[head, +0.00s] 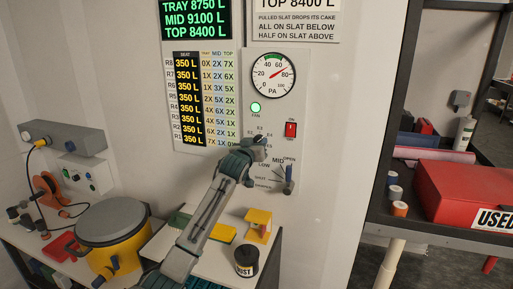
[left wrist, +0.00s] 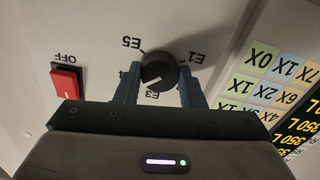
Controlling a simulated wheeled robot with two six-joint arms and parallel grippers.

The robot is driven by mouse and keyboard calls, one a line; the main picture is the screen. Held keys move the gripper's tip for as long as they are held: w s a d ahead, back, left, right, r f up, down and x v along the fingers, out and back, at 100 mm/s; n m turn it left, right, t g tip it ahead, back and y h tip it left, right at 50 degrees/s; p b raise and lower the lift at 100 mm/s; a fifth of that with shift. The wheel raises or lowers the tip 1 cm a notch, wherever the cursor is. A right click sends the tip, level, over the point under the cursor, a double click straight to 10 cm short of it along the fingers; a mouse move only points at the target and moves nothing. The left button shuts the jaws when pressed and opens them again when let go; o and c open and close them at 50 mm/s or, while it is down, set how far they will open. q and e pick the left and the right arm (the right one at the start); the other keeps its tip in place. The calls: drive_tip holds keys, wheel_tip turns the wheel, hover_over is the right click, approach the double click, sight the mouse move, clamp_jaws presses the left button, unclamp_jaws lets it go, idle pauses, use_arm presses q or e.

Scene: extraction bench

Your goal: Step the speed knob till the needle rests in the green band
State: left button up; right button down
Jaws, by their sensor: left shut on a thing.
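The white pressure gauge (head: 273,88) on the wall panel has a red needle (head: 278,72) pointing to the upper right, between 60 and 80. The green band (head: 273,57) is at the top of the dial, left of the needle. The black speed knob (left wrist: 159,68) is ringed by marks E1, E3 and E5; its white line points down near E3. My left gripper (left wrist: 158,88) is shut on the knob, with one finger on each side. In the head view my left gripper (head: 258,147) hides most of the knob. My right gripper is not in view.
A red switch (left wrist: 66,81) and a lit green fan lamp (head: 256,107) are close by. A lever (head: 289,178) marked OPEN, MID and LOW is below right. A yellow bucket (head: 110,235), yellow block (head: 258,219) and dark can (head: 246,263) stand below.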

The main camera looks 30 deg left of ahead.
use_arm(q)
drive_tip(key=shift+n+b, duration=3.05)
drive_tip(key=shift+n, duration=1.55)
drive_tip(key=o, duration=1)
drive_tip(key=b+v, duration=0.4)
drive_tip(key=v, duration=0.6)
drive_tip(key=shift+s+d, duration=0.15)
drive_tip(key=shift+s, duration=0.2)
